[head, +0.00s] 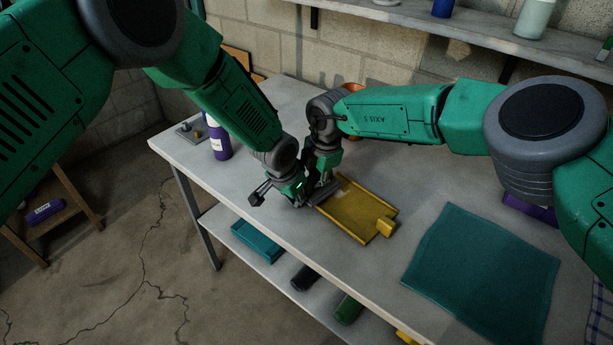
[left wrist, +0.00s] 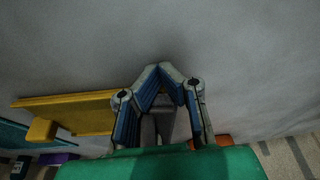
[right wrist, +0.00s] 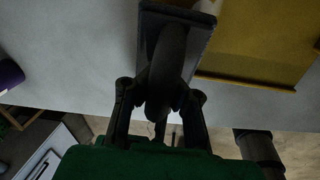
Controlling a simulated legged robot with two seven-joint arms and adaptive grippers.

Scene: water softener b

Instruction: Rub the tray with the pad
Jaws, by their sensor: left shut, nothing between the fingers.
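The yellow tray (head: 350,212) lies on the grey-white table, with a yellow block (head: 386,227) at its near right end. It also shows in the left wrist view (left wrist: 85,108) and the right wrist view (right wrist: 265,40). A dark grey pad (head: 326,193) is at the tray's left end; contact is unclear. In the right wrist view, my right gripper (right wrist: 160,110) is around the curved handle of the pad (right wrist: 200,22). My left gripper (left wrist: 160,72) is shut and empty, its fingertips together, close beside the right gripper at the tray's left end.
A teal cloth (head: 480,275) lies on the table at right. A purple bottle (head: 219,138) stands near the left edge. A lower shelf holds a teal tray (head: 257,241) and dark cylinders. A wall shelf (head: 460,32) runs behind. The two arms are very close together.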

